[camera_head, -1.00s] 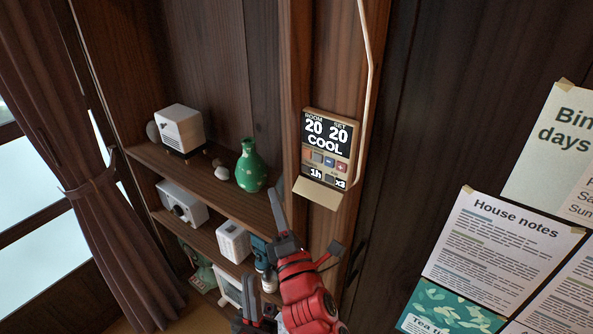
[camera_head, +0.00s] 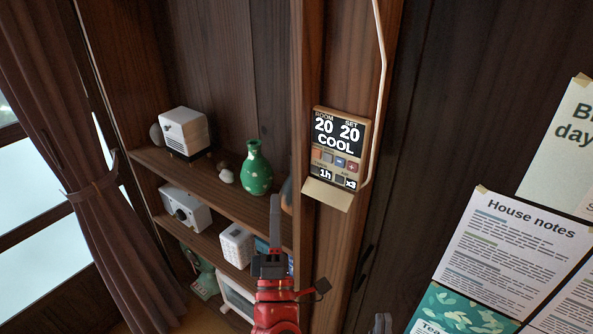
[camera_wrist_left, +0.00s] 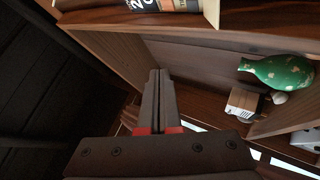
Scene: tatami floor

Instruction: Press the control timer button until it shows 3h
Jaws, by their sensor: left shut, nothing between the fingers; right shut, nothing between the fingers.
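The control panel (camera_head: 343,122) is on a wooden post, its dark screen reading ROOM 20, SET 20 and COOL. Under a row of small coloured buttons (camera_head: 335,159), the timer readout (camera_head: 325,173) shows 1h, with x3 at its right. A cream flap (camera_head: 327,195) hangs open below. My left gripper (camera_head: 275,200) is shut and empty, pointing up, below and left of the panel and apart from it. In the left wrist view its shut fingers (camera_wrist_left: 158,85) show, with part of the panel (camera_wrist_left: 165,4) at the top edge. Only a tip of my right gripper (camera_head: 382,323) shows, at the bottom edge.
Shelves at the left hold a green vase (camera_head: 256,168), a white boxy device (camera_head: 183,132), a camera-like device (camera_head: 185,208) and a white cube (camera_head: 237,244). A pale cable (camera_head: 381,70) runs beside the panel. Paper notices (camera_head: 515,250) are at the right.

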